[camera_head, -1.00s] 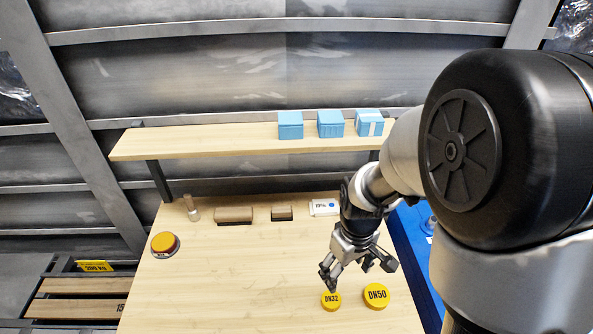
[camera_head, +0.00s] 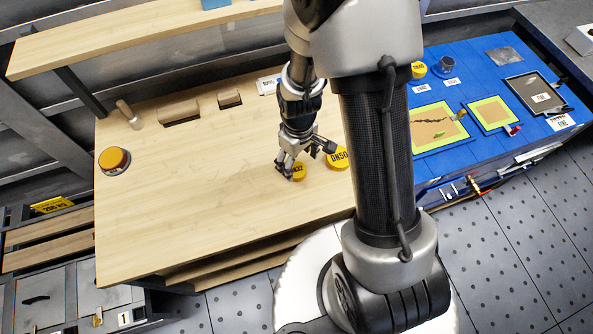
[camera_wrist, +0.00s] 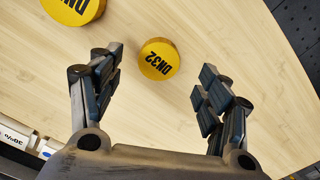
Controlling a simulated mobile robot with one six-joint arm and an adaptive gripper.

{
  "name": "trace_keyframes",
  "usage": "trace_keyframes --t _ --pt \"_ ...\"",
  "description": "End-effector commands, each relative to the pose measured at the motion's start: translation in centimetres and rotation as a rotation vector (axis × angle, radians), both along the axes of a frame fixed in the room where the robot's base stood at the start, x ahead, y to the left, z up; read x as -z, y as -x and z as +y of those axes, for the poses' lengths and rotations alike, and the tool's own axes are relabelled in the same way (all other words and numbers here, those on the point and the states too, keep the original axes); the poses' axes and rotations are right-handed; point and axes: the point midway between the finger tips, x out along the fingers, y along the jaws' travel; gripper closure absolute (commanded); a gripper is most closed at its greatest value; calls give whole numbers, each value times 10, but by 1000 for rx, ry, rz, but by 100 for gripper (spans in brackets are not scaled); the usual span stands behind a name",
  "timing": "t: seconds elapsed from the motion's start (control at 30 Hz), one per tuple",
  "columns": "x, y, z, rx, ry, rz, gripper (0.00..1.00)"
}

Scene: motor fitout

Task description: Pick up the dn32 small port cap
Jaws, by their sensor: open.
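The DN32 small port cap (camera_wrist: 159,60) is a round yellow disc with black "DN32" lettering, lying on the wooden table. It also shows in the head view (camera_head: 299,172), partly covered by my gripper (camera_head: 290,166). In the wrist view my gripper (camera_wrist: 156,93) is open and empty. The cap shows beyond the fingertips, roughly between them, and is not held. The larger yellow DN50 cap (camera_head: 338,157) lies right of it in the head view. It also shows at the top left of the wrist view (camera_wrist: 74,8).
A blue workbench (camera_head: 470,75) adjoins at right. The table's left middle (camera_head: 200,190) is clear.

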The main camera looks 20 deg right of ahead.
Motion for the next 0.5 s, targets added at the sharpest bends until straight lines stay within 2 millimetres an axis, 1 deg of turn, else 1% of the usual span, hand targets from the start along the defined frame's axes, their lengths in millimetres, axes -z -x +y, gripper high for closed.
trace_keyframes --t 0.13,0.3,0.4,0.5 --pt "16 -1 1 0 0 2 30" --pt "44 -3 2 0 0 3 30" --pt "51 -4 2 0 0 1 30" --pt "50 -4 2 0 0 0 30"
